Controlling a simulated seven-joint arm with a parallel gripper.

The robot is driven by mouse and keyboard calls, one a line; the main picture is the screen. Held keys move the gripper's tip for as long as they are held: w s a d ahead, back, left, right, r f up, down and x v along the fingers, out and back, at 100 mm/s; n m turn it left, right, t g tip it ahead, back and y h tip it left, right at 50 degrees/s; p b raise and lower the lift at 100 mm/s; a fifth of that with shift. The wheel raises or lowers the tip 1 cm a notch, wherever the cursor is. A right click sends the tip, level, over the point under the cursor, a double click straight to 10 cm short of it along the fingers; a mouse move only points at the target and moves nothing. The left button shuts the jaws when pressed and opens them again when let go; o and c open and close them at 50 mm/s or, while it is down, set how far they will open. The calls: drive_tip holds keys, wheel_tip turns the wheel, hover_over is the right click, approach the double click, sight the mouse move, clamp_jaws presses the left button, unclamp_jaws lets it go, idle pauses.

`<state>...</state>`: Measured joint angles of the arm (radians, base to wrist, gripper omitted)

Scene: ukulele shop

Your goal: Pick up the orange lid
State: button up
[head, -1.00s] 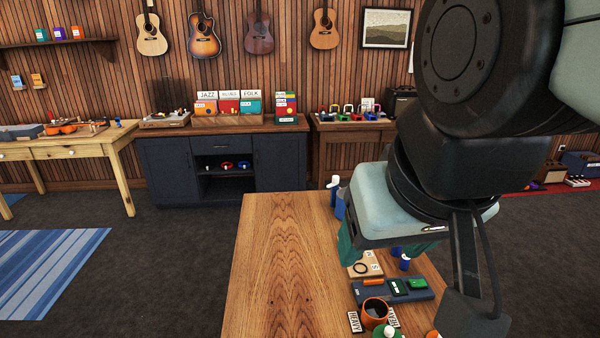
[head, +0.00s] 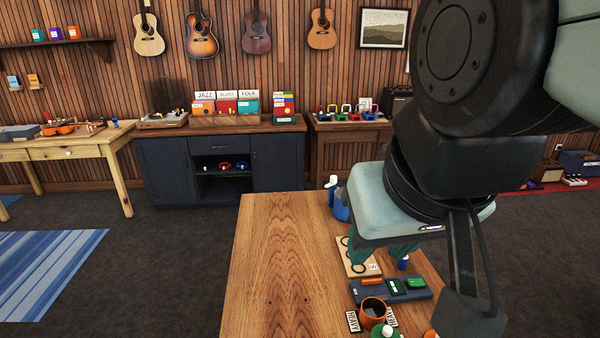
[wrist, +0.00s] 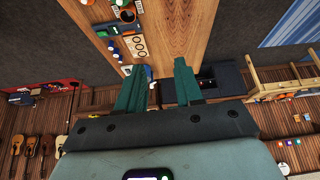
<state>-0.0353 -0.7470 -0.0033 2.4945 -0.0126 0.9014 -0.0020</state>
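A small orange piece (head: 431,334) is cut off by the bottom edge of the head view. It may be the orange lid, but too little of it shows to tell. My gripper (head: 382,256) hangs over the right part of the wooden table (head: 275,270), above and beyond the dark blue tray. In the wrist view my gripper (wrist: 159,68) has its two green fingers apart with nothing between them. Nothing orange is between or touching the fingers.
A dark blue tray (head: 422,294) holds an orange bar and green pieces. Nearby are a brown mug (head: 373,308), a green jar with a white knob (head: 387,331), a ring card (head: 346,262) and a blue white-capped bottle (head: 333,186). The table's left side is clear.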

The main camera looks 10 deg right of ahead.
drive_tip(key=w+d+f+m+g+y, duration=0.1)
drive_tip(key=w+d+f+m, duration=0.35)
drive_tip(key=w+f, duration=0.3)
drive_tip(key=w+d+f+m+g, duration=0.2)
drive_tip(key=w+d+f+m, duration=0.3)
drive_tip(key=w, duration=0.3)
drive_tip(key=d+f+m, duration=0.2)
drive_tip(key=d+f, duration=0.3)
drive_tip(key=f, duration=0.3)
drive_tip(key=s+d+f+m+g+h, duration=0.1)
drive_tip(key=d+f+m, duration=0.1)
drive_tip(key=d+f, duration=0.3)
drive_tip(key=d+f+m+g+h, duration=0.1)
drive_tip(key=d+f+m, duration=0.1)
drive_tip(key=d+f, duration=0.4)
drive_tip(key=shift+s+f+m, duration=0.15)
drive_tip(key=shift+f+m, duration=0.05)
drive_tip(key=shift+f, duration=1.05)
drive_tip(key=shift+s+f+m, duration=0.1)
drive_tip(key=shift+f+m, duration=0.05)
drive_tip(key=shift+f, duration=1.05)
drive_tip(key=shift+d+f, duration=0.2)
drive_tip(key=shift+f, duration=0.8)
drive_tip(key=shift+d+f, duration=0.25)
drive_tip(key=shift+f, duration=0.7)
drive_tip(key=shift+d+f, duration=0.2)
drive_tip(key=shift+f, duration=0.8)
drive_tip(key=shift+c, duration=0.3)
clamp_jaws()
